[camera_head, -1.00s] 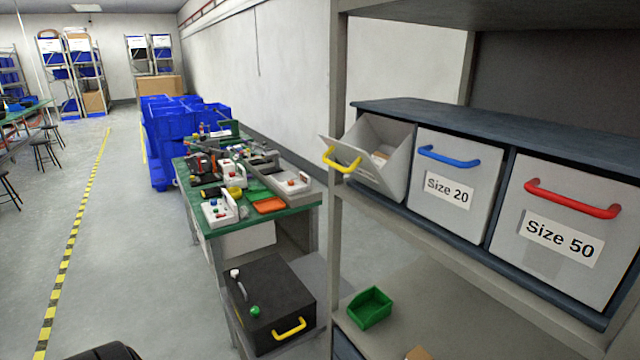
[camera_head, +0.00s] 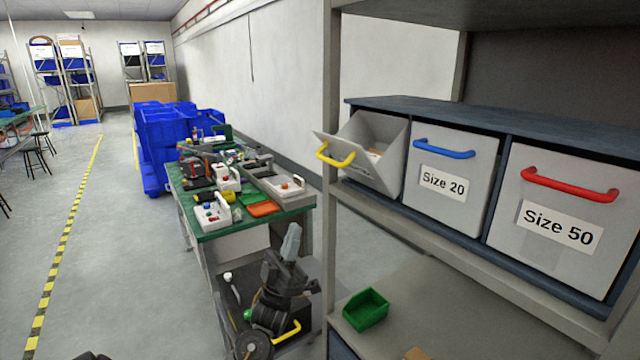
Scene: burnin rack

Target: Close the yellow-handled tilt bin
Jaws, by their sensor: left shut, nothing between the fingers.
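The yellow-handled tilt bin (camera_head: 356,163) is the leftmost of three bins on the rack. It is tilted open, its front leaning out to the left and its top open, with something brown and white partly visible inside. Its yellow handle (camera_head: 335,158) faces left. My left gripper (camera_head: 292,240) is shut and empty, pointing up in front of the low black box by the green bench. It is below and left of the bin, well apart from the handle. My right gripper is not in view.
A blue-handled bin (camera_head: 451,178) and a red-handled bin (camera_head: 560,222) stand shut beside it. A grey rack post (camera_head: 331,100) rises just left of the bin. A small green tray (camera_head: 365,309) sits on the lower shelf. The cluttered green bench (camera_head: 233,228) stands to the left.

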